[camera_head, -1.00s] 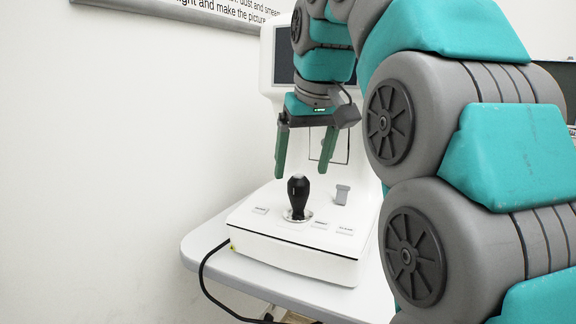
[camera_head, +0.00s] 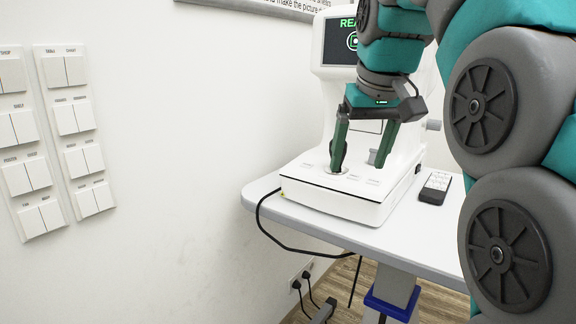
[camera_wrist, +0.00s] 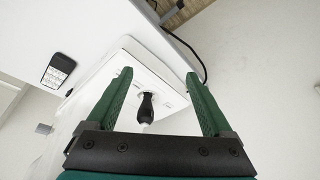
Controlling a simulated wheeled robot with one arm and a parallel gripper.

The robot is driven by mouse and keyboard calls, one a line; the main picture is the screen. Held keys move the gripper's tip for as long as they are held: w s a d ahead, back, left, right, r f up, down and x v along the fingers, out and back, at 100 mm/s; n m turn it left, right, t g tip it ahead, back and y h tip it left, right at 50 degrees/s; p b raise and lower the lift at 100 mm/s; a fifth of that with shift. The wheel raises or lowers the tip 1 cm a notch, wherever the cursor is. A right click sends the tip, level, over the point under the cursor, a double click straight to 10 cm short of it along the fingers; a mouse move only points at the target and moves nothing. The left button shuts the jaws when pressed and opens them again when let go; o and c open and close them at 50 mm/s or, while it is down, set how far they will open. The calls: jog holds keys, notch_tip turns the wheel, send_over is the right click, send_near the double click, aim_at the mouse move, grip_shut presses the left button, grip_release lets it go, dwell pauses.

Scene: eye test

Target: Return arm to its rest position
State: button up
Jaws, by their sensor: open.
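My gripper (camera_head: 358,167) is open and empty above the white eye-test machine (camera_head: 335,200), with its two green fingers pointing down. In the wrist view the fingers (camera_wrist: 158,73) are spread apart, and the black joystick (camera_wrist: 146,108) shows between them, touched by neither as far as I can see. The machine's screen (camera_head: 340,42) is lit with green letters, partly covered by my arm.
The machine stands on a grey-white table (camera_head: 400,236). A remote (camera_head: 435,187) lies on the table to its right and shows in the wrist view (camera_wrist: 59,72). A black cable (camera_head: 290,246) hangs off the front edge. Switch panels (camera_head: 75,135) are on the left wall.

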jog(key=s+d+f+g, duration=0.1)
jog(key=s+f+g, duration=0.2)
jog(key=s+f, duration=1.1)
jog(key=s+d+f+m+g, duration=0.1)
jog(key=s+d+f+g, duration=0.1)
jog(key=s+f, duration=1.2)
notch_tip(320, 180, down, 7)
jog(key=shift+s+r+m+g+h, duration=0.1)
jog(key=shift+s+m+g+h, duration=0.2)
jog(key=shift+s+g, duration=0.15)
jog(key=shift+d, duration=0.1)
dwell(1.2)
